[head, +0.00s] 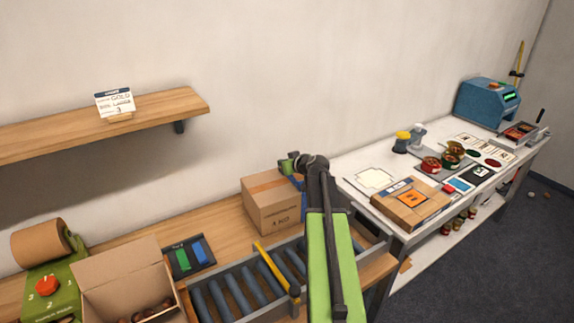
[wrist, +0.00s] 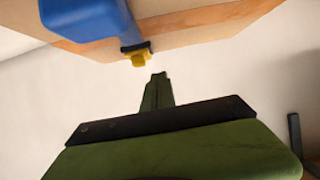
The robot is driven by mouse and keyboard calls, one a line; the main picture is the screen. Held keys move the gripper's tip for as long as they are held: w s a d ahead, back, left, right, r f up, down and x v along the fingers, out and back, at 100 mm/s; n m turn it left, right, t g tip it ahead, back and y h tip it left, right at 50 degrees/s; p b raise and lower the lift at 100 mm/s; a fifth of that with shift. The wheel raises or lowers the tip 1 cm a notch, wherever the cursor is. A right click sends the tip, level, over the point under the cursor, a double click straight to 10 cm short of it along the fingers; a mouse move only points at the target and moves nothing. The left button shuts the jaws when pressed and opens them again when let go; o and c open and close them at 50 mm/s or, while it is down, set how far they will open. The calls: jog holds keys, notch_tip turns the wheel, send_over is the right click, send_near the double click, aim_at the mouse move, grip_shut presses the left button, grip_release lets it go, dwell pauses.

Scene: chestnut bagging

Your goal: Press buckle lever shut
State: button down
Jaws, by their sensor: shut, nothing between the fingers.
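A cardboard box (head: 272,204) stands on the wooden bench near the back. A bit of blue strap (head: 298,182) shows at its right edge, partly hidden by my arm. In the wrist view the box (wrist: 200,22) fills the top, with the wide blue strap (wrist: 85,18) along it. At the strap's end sit a dark buckle and a small yellow lever (wrist: 140,57). My gripper (head: 286,165) is by the box's upper right edge. In the wrist view its green fingers (wrist: 157,80) are shut and empty, just below the yellow lever, with a small gap showing.
A roller conveyor (head: 235,294) with a yellow bar lies in front of the box. An open carton (head: 120,283) and a dark tray (head: 188,257) are at left. A white table (head: 345,177) with several items is at right. A shelf (head: 60,140) hangs above left.

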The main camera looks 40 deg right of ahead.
jog(key=shift+w+a, duration=0.1)
jog(key=shift+w, duration=0.4)
jog(key=shift+r+p, duration=0.45)
jog(key=shift+p, duration=0.05)
jog(key=p+v, duration=0.5)
jog(key=v, duration=0.6)
jog(key=shift+r, duration=0.25)
